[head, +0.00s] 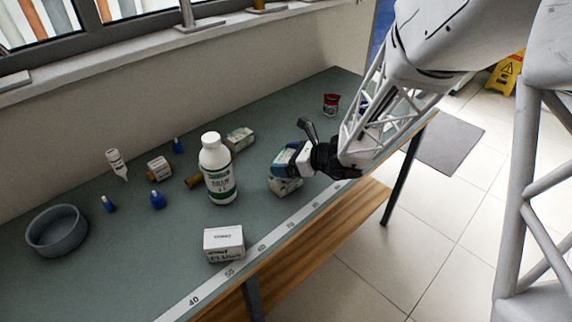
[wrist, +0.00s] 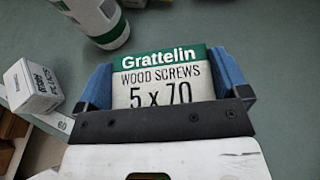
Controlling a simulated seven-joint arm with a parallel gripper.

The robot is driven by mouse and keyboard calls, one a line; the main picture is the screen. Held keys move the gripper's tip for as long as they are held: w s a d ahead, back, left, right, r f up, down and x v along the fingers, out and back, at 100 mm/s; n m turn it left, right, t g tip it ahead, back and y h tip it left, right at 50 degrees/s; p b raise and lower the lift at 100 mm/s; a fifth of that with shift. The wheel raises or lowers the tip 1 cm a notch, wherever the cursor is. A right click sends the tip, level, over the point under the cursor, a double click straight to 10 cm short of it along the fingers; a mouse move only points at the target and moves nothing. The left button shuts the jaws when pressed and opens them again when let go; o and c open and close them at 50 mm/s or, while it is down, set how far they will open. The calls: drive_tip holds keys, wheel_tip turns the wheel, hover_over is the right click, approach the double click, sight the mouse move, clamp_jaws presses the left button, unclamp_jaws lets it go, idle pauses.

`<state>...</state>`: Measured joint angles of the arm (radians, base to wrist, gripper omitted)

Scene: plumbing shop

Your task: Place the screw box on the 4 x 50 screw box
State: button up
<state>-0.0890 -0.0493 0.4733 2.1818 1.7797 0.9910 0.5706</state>
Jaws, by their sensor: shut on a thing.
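My gripper (head: 281,163) is shut on a white and green screw box (wrist: 160,78). In the wrist view this box reads "Grattelin wood screws 5 x 70" and sits between the two blue fingers, its lower part hidden by the gripper. In the head view a white and green box (head: 286,187) shows just under the fingers; I cannot tell whether it is the held box or another one below. Another small pale green box (head: 240,138) lies behind, to the left of my gripper. Its print is too small to read, so I cannot identify the 4 x 50 box.
A white bottle (head: 219,172) stands left of my gripper. A white carton (head: 224,244) is near the front edge. Several small blue-topped items, a small box (head: 159,168) and a grey bowl (head: 57,231) are at the left. A red can (head: 330,104) stands at the back right.

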drive_tip(key=shift+f, duration=1.05)
drive_tip(key=shift+f, duration=0.1)
drive_tip(key=o, duration=0.8)
drive_tip(key=shift+o, duration=0.2)
drive_tip(key=v, duration=1.2)
drive_tip(key=shift+r, duration=0.2)
